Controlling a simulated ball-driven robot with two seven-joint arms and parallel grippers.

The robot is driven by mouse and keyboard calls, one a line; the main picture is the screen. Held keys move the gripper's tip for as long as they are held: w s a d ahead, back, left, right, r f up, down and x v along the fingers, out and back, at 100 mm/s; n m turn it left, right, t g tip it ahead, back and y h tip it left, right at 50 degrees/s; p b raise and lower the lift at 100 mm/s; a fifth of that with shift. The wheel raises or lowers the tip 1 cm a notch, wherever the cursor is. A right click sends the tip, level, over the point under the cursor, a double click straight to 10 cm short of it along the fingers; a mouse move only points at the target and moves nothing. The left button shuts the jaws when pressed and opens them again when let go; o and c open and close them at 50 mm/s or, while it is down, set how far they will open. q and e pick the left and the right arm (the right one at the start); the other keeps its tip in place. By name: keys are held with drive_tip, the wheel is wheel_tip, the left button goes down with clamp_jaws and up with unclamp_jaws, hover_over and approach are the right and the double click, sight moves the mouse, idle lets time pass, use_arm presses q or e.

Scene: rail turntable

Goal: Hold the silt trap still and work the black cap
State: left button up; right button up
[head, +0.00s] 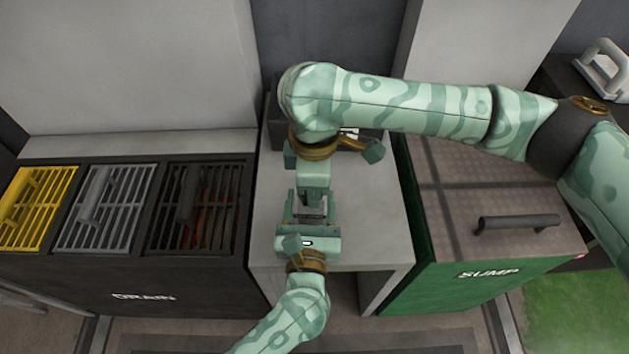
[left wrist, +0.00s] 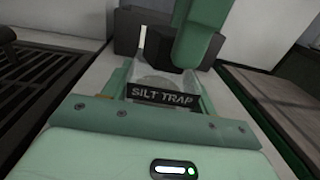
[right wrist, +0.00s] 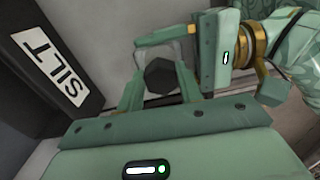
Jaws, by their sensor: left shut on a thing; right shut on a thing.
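The silt trap (left wrist: 162,97) is a small clear-looking body with a dark "SILT TRAP" label, over the pale table. My left gripper (head: 308,217) comes from the near side and is shut on it, a finger on each side. The black cap (right wrist: 160,76) is dark and many-sided, and shows between my right gripper's fingers in the right wrist view. My right gripper (head: 313,192) comes from the far side and is shut on the cap. In the head view the grippers hide most of the trap and the cap.
A dark box labelled "SILT" (right wrist: 65,72) stands at the table's back. Left is the drain unit (head: 140,297) with yellow, grey and dark grates. Right is the green sump cabinet (head: 495,290) with a handled lid (head: 450,185). Bare table (head: 375,215) shows right of the grippers.

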drive_tip(key=shift+w, duration=0.1)
drive_tip(key=n, duration=0.6)
drive_tip(key=shift+w, duration=0.2)
drive_tip(key=o, duration=1.2)
drive_tip(key=shift+s+r, duration=0.1)
drive_tip(key=shift+r, duration=1.9)
